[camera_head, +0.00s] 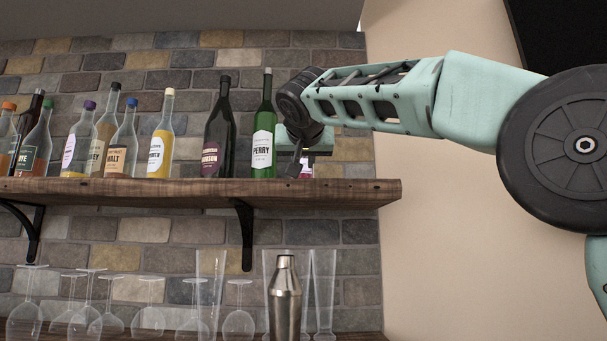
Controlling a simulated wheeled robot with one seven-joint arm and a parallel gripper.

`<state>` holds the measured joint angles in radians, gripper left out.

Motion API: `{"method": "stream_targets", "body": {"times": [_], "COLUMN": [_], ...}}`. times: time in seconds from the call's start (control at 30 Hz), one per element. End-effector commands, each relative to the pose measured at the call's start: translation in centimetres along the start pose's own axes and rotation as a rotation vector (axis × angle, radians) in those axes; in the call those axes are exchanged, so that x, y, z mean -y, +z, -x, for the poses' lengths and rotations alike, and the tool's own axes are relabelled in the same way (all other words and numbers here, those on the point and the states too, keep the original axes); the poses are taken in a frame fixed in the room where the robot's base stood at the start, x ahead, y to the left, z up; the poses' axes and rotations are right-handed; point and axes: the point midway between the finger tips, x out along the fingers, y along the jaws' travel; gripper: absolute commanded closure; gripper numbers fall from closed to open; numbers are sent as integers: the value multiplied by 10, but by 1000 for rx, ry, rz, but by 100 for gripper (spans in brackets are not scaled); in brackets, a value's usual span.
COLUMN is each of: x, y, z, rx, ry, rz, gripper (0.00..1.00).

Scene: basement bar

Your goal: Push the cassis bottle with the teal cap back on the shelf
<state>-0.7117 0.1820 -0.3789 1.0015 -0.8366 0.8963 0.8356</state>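No other bottle clearly shows a teal cap with a cassis label. My gripper (299,165) is over the right end of the shelf, in front of that strip, just right of the green PERRY bottle. Its fingers are small and dark here, and whether it touches anything is unclear.
The green PERRY bottle (264,135) stands close left of my gripper, then a dark bottle (218,135) and a yellow-capped bottle (161,140). Several more bottles stand farther left. Below are upside-down glasses (239,322) and a steel shaker (285,300). A brick wall (190,82) backs the shelf.

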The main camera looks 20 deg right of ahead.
Motion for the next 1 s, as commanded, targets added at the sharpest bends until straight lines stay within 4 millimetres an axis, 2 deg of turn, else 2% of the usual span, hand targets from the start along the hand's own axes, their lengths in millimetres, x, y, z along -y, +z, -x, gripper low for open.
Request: {"method": "stream_targets", "body": {"times": [0.5, 1.0], "x": [0, 0], "y": [11, 10], "z": [46, 49], "rx": [-2, -1], "ry": [-1, 1], "rz": [-1, 0], "gripper": [82, 82]}}
